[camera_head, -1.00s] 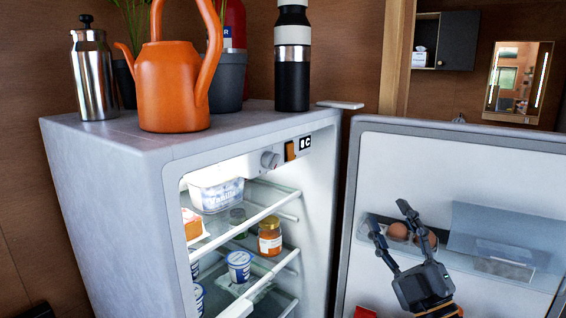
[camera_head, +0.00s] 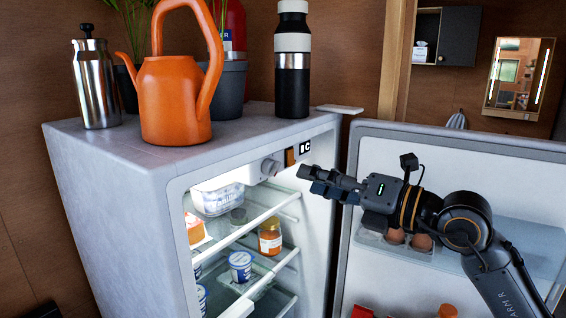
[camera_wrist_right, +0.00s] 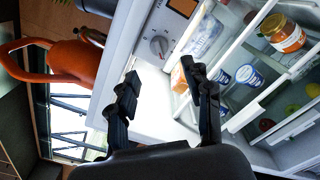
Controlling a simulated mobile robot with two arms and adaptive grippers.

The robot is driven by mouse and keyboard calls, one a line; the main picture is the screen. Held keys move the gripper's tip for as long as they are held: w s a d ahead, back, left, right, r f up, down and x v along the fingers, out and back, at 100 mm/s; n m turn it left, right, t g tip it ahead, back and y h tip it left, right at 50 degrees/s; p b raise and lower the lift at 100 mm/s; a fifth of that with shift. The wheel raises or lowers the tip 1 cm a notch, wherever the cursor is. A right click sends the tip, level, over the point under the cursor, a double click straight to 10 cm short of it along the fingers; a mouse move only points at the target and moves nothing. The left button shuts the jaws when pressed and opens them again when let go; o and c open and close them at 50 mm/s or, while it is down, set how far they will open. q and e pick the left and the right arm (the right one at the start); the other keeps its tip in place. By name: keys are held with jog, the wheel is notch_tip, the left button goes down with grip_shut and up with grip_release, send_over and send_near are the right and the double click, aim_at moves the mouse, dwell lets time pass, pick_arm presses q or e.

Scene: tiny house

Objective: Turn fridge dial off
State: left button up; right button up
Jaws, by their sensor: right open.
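The fridge (camera_head: 110,190) stands open with its lit inside showing. Its round grey-white dial (camera_head: 270,167) sits on the inner top panel, left of an orange switch and a small display (camera_head: 305,146). In the right wrist view the dial (camera_wrist_right: 159,46) shows beyond my fingers, up and slightly left of the gap's right side. My right gripper (camera_head: 305,180) points left in front of the fridge opening, to the right of and a little below the dial, apart from it. In the right wrist view its two fingers (camera_wrist_right: 165,85) are spread with nothing between them. My left gripper is not in view.
The open fridge door (camera_head: 450,150) is at the right, with eggs (camera_head: 395,236) in its shelf. Inside stand a white tub (camera_head: 217,196), a jar (camera_head: 270,237) and yogurt cups (camera_head: 240,266). An orange watering can (camera_head: 172,100), a press and a bottle (camera_head: 292,75) stand on top.

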aim_at(277, 172)
jog(key=p+x, duration=0.2)
jog(key=x, duration=0.4)
jog(key=shift+w+a+r, duration=0.1)
jog(key=shift+a+r, duration=0.05)
jog(key=shift+r, duration=0.05)
jog(key=shift+w+a+f+p, duration=0.2)
jog(key=shift+w+a+p, duration=0.15)
jog(key=shift+w+a, duration=0.15)
jog(key=shift+s, duration=0.1)
grip_shut()
